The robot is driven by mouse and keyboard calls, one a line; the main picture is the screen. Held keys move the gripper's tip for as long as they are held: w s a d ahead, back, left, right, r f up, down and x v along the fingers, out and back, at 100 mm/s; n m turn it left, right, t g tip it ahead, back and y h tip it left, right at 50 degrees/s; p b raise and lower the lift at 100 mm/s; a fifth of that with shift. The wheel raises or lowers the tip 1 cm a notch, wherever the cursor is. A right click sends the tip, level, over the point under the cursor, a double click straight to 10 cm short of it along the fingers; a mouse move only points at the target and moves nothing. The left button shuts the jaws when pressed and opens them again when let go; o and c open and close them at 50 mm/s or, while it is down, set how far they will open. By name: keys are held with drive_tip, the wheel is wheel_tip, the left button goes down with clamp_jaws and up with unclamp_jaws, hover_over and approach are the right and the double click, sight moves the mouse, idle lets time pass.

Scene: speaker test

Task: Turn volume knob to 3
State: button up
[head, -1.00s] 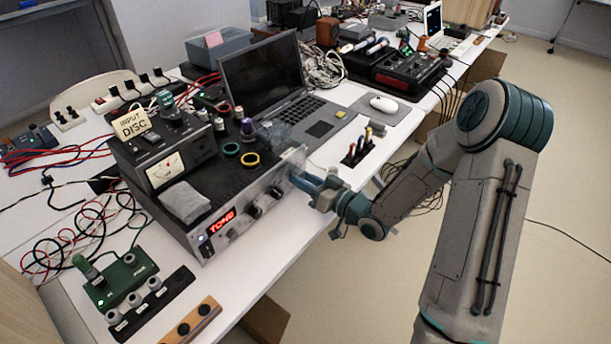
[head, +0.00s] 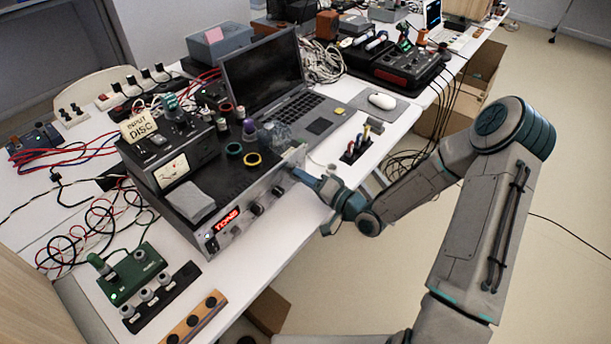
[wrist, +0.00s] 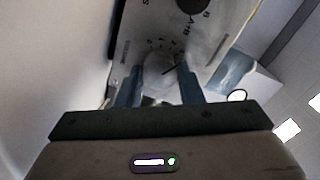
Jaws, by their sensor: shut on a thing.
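The amplifier is a silver-fronted unit with a dark top (head: 222,180), on the white bench in the head view. Its front panel has a lit red display (head: 227,218) and several dark knobs (head: 256,208). My gripper (head: 297,175) is at the right end of this panel. In the wrist view its two blue fingers (wrist: 160,88) are shut on a pale round knob (wrist: 158,66) with a dark pointer line. Small printed marks surround the knob, but I cannot read its setting. In the head view my gripper hides this knob.
A pen holder (head: 356,150) is to the right. A green pedal box (head: 132,273) is at left.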

idle(0.5)
drive_tip(key=o, duration=1)
drive_tip(key=shift+c, duration=0.2)
drive_tip(key=v, duration=1.4)
drive_tip(key=shift+a, duration=0.1)
